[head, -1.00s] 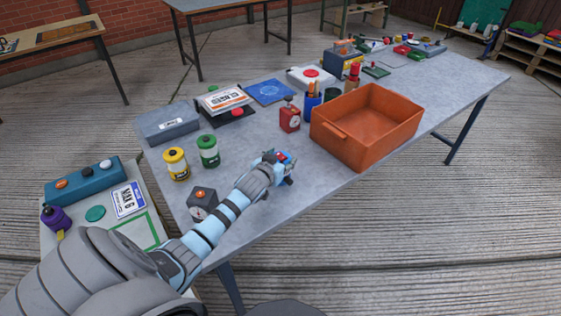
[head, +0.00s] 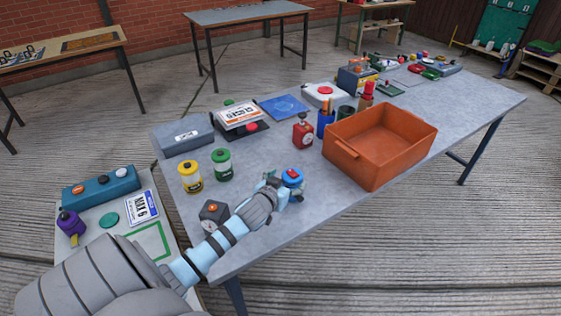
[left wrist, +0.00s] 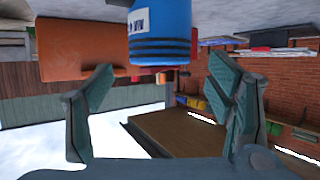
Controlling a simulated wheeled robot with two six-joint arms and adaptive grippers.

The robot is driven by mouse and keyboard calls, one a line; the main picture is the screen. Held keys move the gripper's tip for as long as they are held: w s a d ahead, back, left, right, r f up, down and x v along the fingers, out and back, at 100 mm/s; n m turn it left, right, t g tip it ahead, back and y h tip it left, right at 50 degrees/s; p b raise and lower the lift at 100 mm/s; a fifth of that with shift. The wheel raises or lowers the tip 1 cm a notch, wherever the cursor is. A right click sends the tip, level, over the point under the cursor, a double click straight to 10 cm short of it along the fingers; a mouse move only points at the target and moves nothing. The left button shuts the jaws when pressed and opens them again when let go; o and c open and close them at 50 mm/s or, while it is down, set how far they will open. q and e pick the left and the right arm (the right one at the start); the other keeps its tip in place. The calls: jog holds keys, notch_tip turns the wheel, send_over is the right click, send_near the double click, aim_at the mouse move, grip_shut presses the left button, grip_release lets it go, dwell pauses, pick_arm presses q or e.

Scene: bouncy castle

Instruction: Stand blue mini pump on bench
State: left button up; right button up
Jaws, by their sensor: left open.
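The blue mini pump (head: 292,176), with a red top, is upright on the grey bench (head: 330,215), near its front edge. My left gripper (head: 279,187) is open right beside the pump, on its near left side. In the left wrist view, which is upside down, the pump's blue ridged body (left wrist: 160,38) is at the top centre. The open fingers of my left gripper (left wrist: 162,95) are spread to either side, with the gap between them empty in that picture. Contact is hard to judge in the head view. My right gripper is not in view.
An orange bin (head: 378,150) stands to the right of the pump. A red timer (head: 303,131) is behind it. Green (head: 222,165) and yellow (head: 190,177) jars and a dark dial box (head: 213,214) are to the left. Bare bench top lies in front of the bin.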

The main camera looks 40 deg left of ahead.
pick_arm(q)
jog(key=p+v, duration=0.1)
jog(key=v, duration=0.5)
jog(key=shift+s+r, duration=0.2)
jog(key=shift+s, duration=0.15)
